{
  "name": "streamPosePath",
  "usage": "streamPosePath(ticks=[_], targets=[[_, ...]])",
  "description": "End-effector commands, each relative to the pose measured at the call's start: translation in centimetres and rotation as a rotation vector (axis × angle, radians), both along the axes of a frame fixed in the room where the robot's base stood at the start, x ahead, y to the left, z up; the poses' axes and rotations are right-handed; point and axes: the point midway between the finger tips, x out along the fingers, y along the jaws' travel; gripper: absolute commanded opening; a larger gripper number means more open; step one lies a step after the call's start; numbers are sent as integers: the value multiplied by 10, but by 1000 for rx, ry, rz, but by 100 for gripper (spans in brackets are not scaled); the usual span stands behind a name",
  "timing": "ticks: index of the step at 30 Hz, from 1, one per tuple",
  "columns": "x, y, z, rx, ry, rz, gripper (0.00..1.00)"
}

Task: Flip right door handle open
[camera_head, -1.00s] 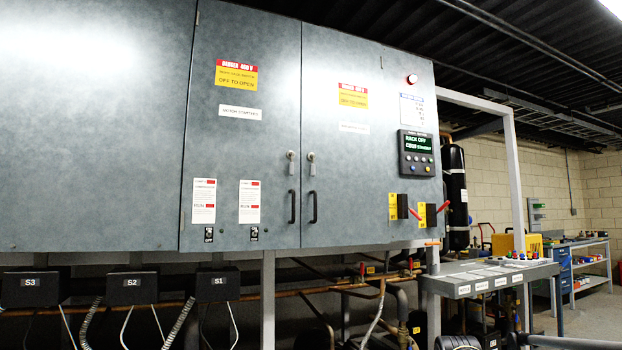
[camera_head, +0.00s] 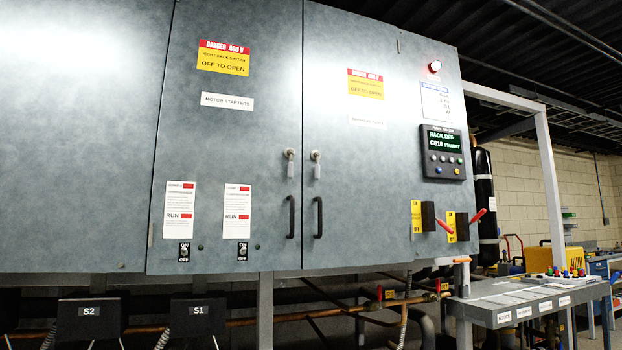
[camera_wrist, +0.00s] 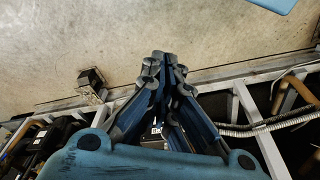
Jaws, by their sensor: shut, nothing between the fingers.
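The right cabinet door (camera_head: 350,220) is a grey metal panel and looks closed. Its black pull handle (camera_head: 318,217) stands upright near the door's left edge. Above that handle is a small silver latch (camera_head: 316,164) with a piece hanging down. The left door (camera_head: 225,130) has a matching black handle (camera_head: 291,217) and latch (camera_head: 289,163). My gripper (camera_wrist: 163,62) shows only in the wrist view, with its blue fingers together and empty. It is over the floor beside the rack's lower frame and apart from both door handles, which are not in the wrist view.
Two red-handled switches (camera_head: 446,227) stick out at the cabinet's right. A grey labelled shelf (camera_head: 530,300) juts out at lower right. Copper pipes (camera_head: 270,319) run below the cabinet. In the wrist view, a corrugated hose (camera_wrist: 265,128) and metal rails lie near my gripper. Bare floor (camera_wrist: 110,35) is beyond.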

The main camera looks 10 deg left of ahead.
Motion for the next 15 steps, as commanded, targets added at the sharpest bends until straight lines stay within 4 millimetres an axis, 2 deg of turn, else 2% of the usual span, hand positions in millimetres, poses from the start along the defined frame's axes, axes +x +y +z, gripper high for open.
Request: streamPosePath(ticks=[4,6,8,11,15], targets=[[0,0,0,0,0,1,0],[-7,0,7,-6,-13,7,0],[-5,-1,11,-20,-18,21,0],[6,-4,26,-65,-35,64,0],[28,-6,62,-166,-79,164,0]])
